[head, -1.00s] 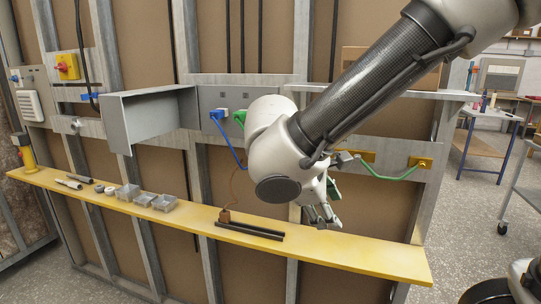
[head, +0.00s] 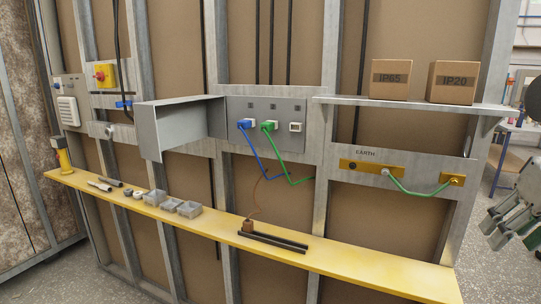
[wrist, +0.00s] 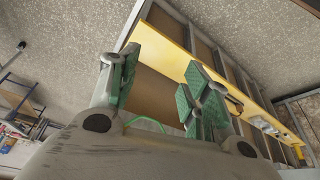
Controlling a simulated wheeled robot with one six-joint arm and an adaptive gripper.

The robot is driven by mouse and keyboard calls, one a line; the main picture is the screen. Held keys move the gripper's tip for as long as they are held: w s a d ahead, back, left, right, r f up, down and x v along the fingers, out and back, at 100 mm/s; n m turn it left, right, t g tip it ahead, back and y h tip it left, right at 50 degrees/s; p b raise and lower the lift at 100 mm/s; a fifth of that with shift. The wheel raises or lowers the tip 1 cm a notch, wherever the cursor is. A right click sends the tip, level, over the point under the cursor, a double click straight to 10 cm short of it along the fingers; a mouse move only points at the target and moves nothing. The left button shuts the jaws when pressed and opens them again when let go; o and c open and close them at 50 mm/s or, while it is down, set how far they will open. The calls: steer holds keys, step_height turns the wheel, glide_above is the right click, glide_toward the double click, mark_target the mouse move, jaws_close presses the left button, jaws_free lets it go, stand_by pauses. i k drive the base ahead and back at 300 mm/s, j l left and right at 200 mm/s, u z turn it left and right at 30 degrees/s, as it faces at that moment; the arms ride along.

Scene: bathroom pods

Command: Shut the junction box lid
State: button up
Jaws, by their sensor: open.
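The grey metal junction box (head: 188,122) is fixed to the wall frame left of the socket panel in the head view. Its lid looks like the flat grey panel (head: 150,133) that stands out from the wall at the box's left, open. Exactly where lid and box meet is hard to tell. My gripper (head: 499,226) is at the far right edge of the head view, well away from the box and partly cut off. In the wrist view my gripper (wrist: 160,85) has its green-padded fingers apart with nothing between them.
A yellow shelf (head: 350,266) runs below the box, holding small grey boxes (head: 187,209) and black rods (head: 275,242). Blue (head: 262,158) and green cables hang from the socket panel (head: 255,109). Two cartons (head: 390,80) stand on the upper right shelf (head: 418,101).

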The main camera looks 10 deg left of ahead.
mark_target(162, 125)
steer(key=l+z, duration=0.15)
steer(key=j+z, duration=0.15)
steer(key=j, duration=0.2)
steer(key=i+j+z, duration=0.15)
steer(key=j, duration=0.25)
steer(key=j+z, duration=0.15)
steer(key=j, duration=0.45)
steer(key=j+z, duration=0.15)
steer(key=j, duration=0.45)
steer(key=j+z, duration=0.15)
steer(key=j, duration=0.5)
steer(key=j+z, duration=0.15)
steer(key=j, duration=0.45)
steer(key=k+j+z, duration=0.15)
steer(key=j, duration=0.4)
steer(key=k+j+z, duration=0.15)
steer(key=j, duration=0.45)
steer(key=k+j+z, duration=0.15)
steer(key=j, duration=0.4)
steer(key=k+j+z, duration=0.1)
steer(key=j, duration=0.45)
steer(key=k+j, duration=0.05)
